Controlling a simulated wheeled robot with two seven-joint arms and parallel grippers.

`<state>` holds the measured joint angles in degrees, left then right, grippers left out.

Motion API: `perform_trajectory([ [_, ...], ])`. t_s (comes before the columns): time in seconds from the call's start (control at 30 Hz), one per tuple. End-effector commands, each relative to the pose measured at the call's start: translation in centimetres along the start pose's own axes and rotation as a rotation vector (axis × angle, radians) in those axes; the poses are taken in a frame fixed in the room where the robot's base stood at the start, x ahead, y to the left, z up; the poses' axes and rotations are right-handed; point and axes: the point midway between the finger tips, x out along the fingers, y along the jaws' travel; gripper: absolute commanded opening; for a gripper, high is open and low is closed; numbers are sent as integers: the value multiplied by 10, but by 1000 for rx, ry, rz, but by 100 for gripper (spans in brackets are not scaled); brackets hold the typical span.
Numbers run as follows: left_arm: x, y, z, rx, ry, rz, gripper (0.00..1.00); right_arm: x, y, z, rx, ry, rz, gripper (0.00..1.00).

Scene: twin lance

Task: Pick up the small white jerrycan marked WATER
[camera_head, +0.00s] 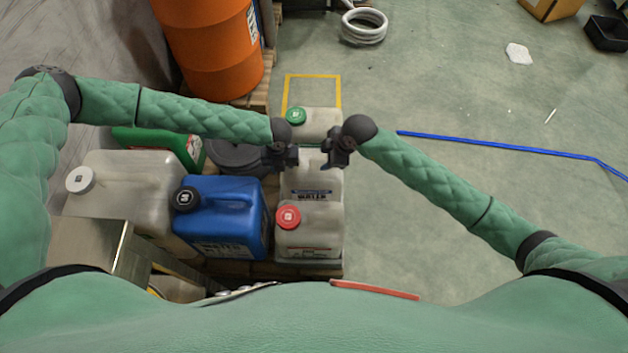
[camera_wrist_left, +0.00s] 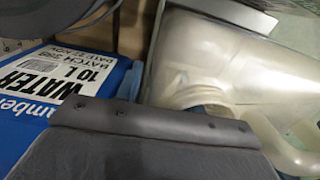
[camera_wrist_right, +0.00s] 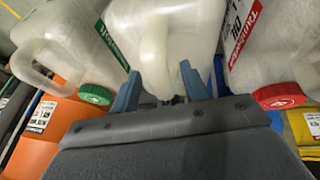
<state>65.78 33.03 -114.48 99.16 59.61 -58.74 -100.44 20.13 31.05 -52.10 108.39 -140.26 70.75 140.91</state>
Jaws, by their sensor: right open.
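A small whitish jerrycan (camera_head: 312,187) stands in the middle of a row of three. Dark print on it is too small to read as WATER. In the right wrist view its handle (camera_wrist_right: 155,50) lies between the blue fingers of my right gripper (camera_wrist_right: 160,88), which are apart. In the head view my right gripper (camera_head: 330,163) is over this can's right part. My left gripper (camera_head: 284,160) is at its left end; its fingers are mostly hidden. The left wrist view shows a whitish can (camera_wrist_left: 225,65) with an uncapped neck beside the gripper.
A green-capped can (camera_head: 318,124) is behind and a red-capped can (camera_head: 310,235) in front, both close. A blue can (camera_head: 225,215), labelled WATER 10 L in the left wrist view (camera_wrist_left: 65,75), stands left, with a larger white can (camera_head: 130,190).

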Motion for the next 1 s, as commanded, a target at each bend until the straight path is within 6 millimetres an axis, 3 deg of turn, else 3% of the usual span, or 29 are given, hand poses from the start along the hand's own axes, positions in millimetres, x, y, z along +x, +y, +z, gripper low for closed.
perform_trajectory([
  [0.27, 1, 0, 0, 0, 0, 0, 38, 1, 0, 0, 0, 1, 0, 45],
  [0.47, 1, 0, 0, 0, 0, 0, 1, 1, 0, 0, 0, 1, 0, 8],
  [0.5, 1, 0, 0, 0, 0, 0, 0, 1, 0, 0, 0, 1, 0, 0],
  [1.0, -6, 0, 0, 0, 0, 0, 0, -5, 1, -3, 0, 1, 0, 0],
])
